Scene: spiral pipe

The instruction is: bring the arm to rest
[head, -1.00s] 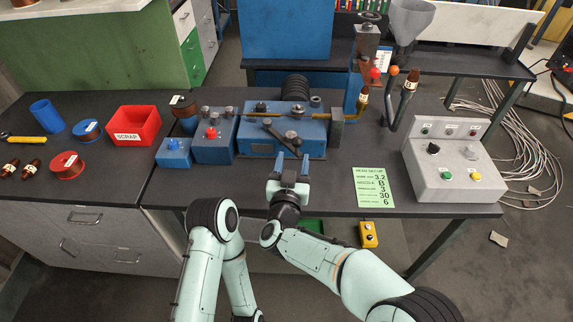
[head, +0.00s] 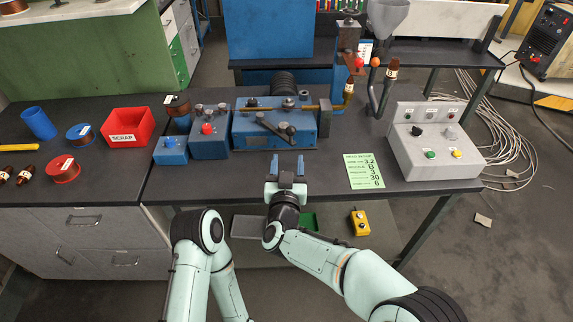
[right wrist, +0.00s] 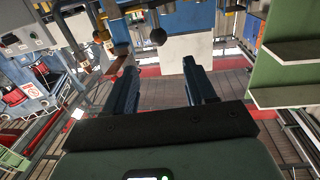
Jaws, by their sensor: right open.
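My right gripper (head: 287,166) is in the middle of the head view, at the front edge of the dark bench (head: 330,190). Its two blue fingers are apart with nothing between them. The right wrist view also shows the fingers (right wrist: 160,80) spread and empty. The blue bending machine (head: 275,125) stands on the bench beyond the fingertips, with a gap between. My left arm is in the head view at lower left, folded, and its gripper is out of the picture.
A green setup card (head: 363,171) and a grey control box (head: 436,145) are to the right. Blue switch boxes (head: 208,130), a red scrap bin (head: 130,128) and spools (head: 63,168) are to the left. A yellow pendant (head: 360,222) hangs below the bench edge.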

